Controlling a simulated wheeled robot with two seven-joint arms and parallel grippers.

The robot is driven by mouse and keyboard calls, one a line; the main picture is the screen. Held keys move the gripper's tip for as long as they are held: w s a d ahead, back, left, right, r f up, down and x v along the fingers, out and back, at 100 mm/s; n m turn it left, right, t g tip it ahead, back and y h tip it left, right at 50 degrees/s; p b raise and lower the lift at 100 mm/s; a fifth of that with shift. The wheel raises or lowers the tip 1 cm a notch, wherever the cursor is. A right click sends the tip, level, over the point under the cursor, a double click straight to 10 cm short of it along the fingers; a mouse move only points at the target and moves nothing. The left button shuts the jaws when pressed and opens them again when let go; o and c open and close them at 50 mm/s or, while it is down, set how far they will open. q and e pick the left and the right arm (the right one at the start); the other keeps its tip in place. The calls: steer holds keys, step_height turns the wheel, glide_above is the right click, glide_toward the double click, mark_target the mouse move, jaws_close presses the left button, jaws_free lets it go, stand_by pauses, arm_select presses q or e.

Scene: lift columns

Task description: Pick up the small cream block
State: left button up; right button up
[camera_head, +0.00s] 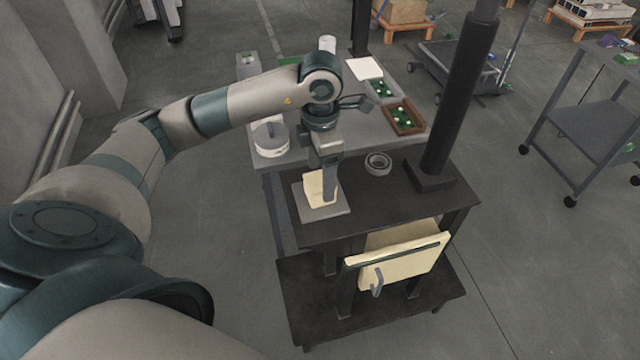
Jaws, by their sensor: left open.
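The small cream block (312,190) stands on a grey square plate (325,211) at the left end of the dark table (385,205). My left gripper (328,196) points down at the block's right side, close to it and partly in front of it. The gripper is open. I cannot tell whether a finger touches the block or whether the block lies between the fingers. My right gripper is not in view.
A grey ring (377,164) lies on the dark table, left of a thick dark column (460,100). A cream drawer front (398,262) with a handle hangs below. Behind, a grey table holds a round white container (271,141) and a brown tray (404,118).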

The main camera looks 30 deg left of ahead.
arm_select(q)
steer(key=shift+f+p, duration=0.4)
steer(key=shift+f, duration=1)
steer(key=shift+a, duration=0.1)
steer(key=c, duration=1.4)
